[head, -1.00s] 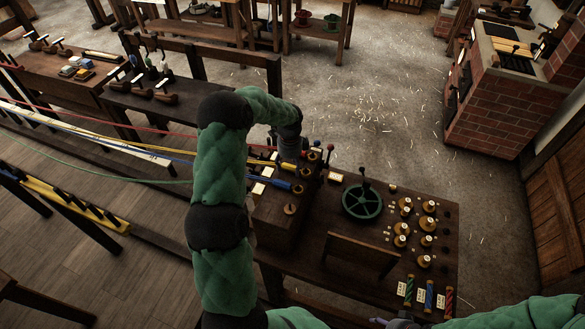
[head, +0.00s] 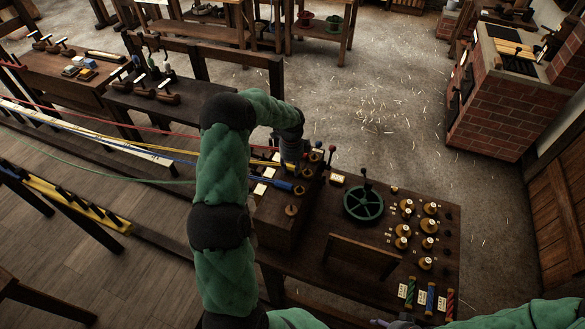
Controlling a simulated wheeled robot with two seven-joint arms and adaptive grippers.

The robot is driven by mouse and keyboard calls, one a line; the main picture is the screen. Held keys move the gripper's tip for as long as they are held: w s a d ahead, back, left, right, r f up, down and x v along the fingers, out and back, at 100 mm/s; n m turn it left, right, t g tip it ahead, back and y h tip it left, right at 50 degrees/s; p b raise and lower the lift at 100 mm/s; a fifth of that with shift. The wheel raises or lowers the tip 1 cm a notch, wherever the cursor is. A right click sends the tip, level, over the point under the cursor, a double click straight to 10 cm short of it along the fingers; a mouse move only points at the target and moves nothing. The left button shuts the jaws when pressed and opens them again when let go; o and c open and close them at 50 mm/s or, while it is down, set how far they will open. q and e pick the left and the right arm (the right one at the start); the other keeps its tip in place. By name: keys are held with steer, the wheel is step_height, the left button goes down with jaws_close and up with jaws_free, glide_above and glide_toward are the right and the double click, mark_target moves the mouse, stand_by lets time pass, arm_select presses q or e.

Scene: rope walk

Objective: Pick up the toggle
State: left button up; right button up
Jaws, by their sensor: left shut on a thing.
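My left gripper (head: 293,167) points down at the far end of the dark wooden block (head: 279,230) on the bench. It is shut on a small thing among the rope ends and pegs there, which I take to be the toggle. The fingers and arm largely hide that thing, so its shape is not clear. Yellow and blue rope ends lie just left of and below the fingertips. My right gripper (head: 392,322) shows only in part at the bottom edge, and its jaws cannot be made out.
The bench (head: 400,275) also holds a green handwheel (head: 363,204), several spools on the right, an upright board (head: 362,257) and coloured rope pieces at the front. Taut ropes run in from the left. A brick stove (head: 499,105) stands beyond open floor.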

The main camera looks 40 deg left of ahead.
arm_select(q)
steer(key=shift+r, duration=0.65)
steer(key=s+d+r+b, duration=0.1)
steer(key=s+d+r, duration=0.5)
steer(key=s+r, duration=0.5)
steer(key=shift+s+r+b, duration=0.25)
steer(key=shift+s+b, duration=0.05)
steer(key=shift+s, duration=0.55)
steer(key=shift+r, duration=0.1)
